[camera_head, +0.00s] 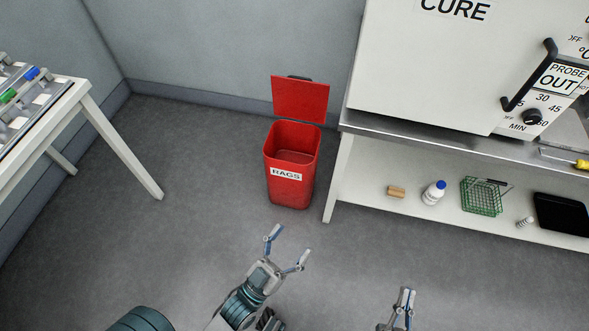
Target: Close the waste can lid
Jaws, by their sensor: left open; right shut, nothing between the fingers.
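My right gripper (404,298) is shut and empty at the bottom edge, further to the right and well away from the can.
A steel-topped bench (430,143) with a white "CURE" oven (430,70) stands right of the can. Its lower shelf (370,203) holds a white bottle (433,193) and a green basket (482,197). A white table (85,100) stands at left. Floor around the can's front is clear.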

